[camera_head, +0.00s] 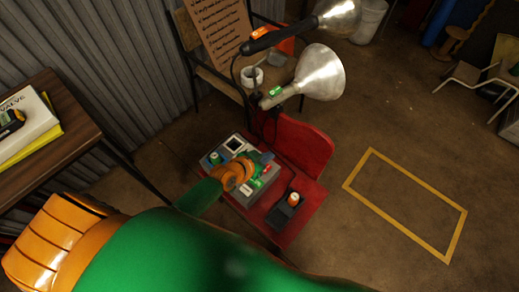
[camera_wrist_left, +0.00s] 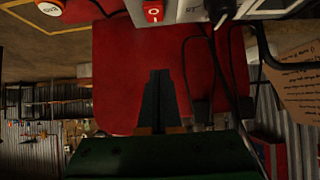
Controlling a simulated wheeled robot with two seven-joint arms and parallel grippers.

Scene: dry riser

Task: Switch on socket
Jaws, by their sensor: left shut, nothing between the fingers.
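The grey socket box (camera_head: 240,196) sits on a red chair seat. In the left wrist view, a red rocker switch (camera_wrist_left: 153,11) shows at the top edge, beside the white and grey face of the box (camera_wrist_left: 195,8). My left gripper (camera_head: 266,159) is over the box and hides part of its top. In the left wrist view its dark fingers (camera_wrist_left: 158,78) are together and empty, in front of the red chair back and apart from the switch. My right gripper is in neither view.
The red chair back (camera_head: 305,147) stands behind the box. A black device with an orange and white top (camera_head: 287,211) sits at the seat's right. Two silver lamps (camera_head: 322,74) and dark cables are beyond. A wooden table (camera_head: 60,125) is at left.

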